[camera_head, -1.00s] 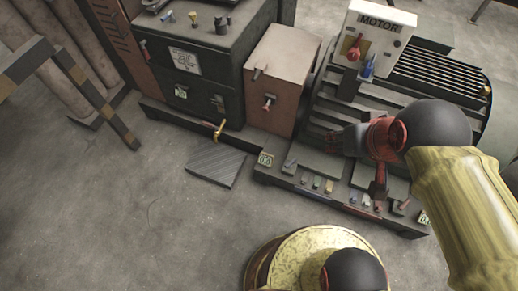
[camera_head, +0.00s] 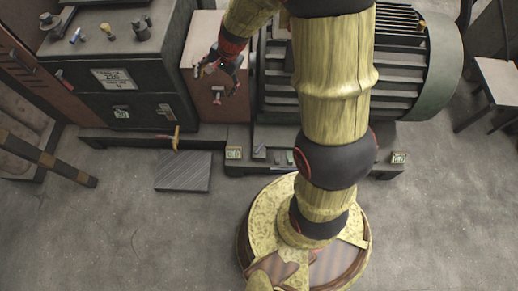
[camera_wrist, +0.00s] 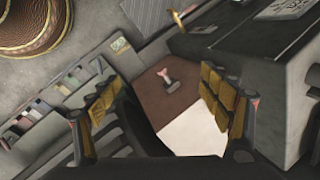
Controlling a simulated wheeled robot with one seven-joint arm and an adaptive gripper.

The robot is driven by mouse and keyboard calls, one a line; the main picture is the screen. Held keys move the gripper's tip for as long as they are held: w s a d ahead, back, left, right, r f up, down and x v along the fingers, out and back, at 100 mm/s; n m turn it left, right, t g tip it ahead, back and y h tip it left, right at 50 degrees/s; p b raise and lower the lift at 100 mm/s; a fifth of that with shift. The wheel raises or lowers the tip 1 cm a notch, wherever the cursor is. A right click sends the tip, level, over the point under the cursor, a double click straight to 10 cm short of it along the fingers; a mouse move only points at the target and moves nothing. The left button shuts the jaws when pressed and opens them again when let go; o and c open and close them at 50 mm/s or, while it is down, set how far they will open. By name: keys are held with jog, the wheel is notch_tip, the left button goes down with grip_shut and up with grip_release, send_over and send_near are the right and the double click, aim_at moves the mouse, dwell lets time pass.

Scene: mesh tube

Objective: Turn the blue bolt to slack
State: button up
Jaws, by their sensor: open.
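My gripper (camera_head: 219,76) is open and empty, above the front edge of the pinkish box between the dark cabinet and the motor. In the wrist view its two fingers (camera_wrist: 162,92) are spread wide. A grey bolt with a red tip (camera_wrist: 168,80) shows between them, on the box's brown face, apart from the fingers. The motor (camera_head: 440,65) is at the right in the head view. Its labelled panel and the blue bolt seen there a second ago are now hidden behind my arm. No clearly blue bolt shows in the wrist view.
The dark cabinet (camera_head: 150,70) stands left of the pinkish box (camera_head: 205,30), with several small fittings on top. A yellow lever (camera_head: 176,138) sticks out low at its front. A ribbed plate (camera_head: 183,171) lies on the floor.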

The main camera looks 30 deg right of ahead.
jog(key=w+d+f+m, duration=0.1)
jog(key=d+f+m, duration=0.1)
jog(key=f, duration=0.5)
jog(key=w+d+f+m, duration=0.1)
jog(key=w+f+m, duration=0.1)
jog(key=f, duration=0.5)
jog(key=m+g+h+b, duration=0.2)
jog(key=m+g+h, duration=0.1)
jog(key=m, duration=1.1)
send_over(259, 148)
notch_tip(259, 148, down, 37)
jog(key=shift+w+d, duration=0.1)
notch_tip(259, 148, down, 6)
jog(key=b, duration=0.2)
jog(key=shift+b, duration=0.3)
jog(key=shift+f+b, duration=0.3)
jog(key=shift+f, duration=0.5)
jog(key=shift+c, duration=0.5)
jog(key=c, duration=1.1)
